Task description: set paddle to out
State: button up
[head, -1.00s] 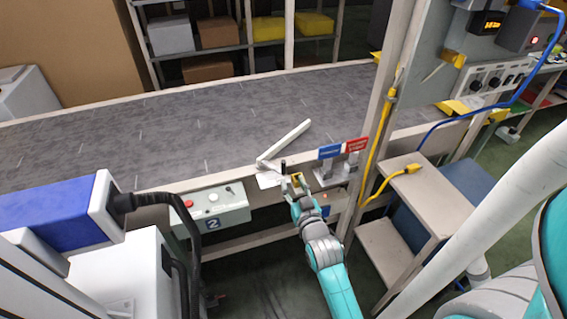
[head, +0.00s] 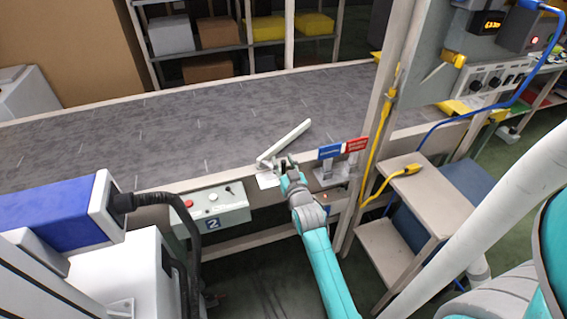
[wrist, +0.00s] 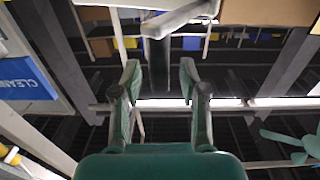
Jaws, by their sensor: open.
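The paddle (head: 287,142) is a white bar reaching diagonally over the grey conveyor, pivoting near the front rail. In the wrist view its pale arm (wrist: 185,17) crosses the top, with a dark upright handle (wrist: 158,65) below it. My gripper (head: 287,163) is at the front rail beside the paddle's pivot end. In the wrist view my gripper (wrist: 159,80) is open, with the handle showing between its two fingers. I cannot tell whether the fingers touch it. In the head view my gripper mostly hides the handle.
A blue sign (head: 330,151) and a red sign (head: 356,144) stand right of the gripper. A control box (head: 228,205) with a red button is on the left. A post with a yellow cable (head: 379,130) rises on the right. The conveyor belt (head: 110,140) is clear.

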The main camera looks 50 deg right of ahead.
grip_shut()
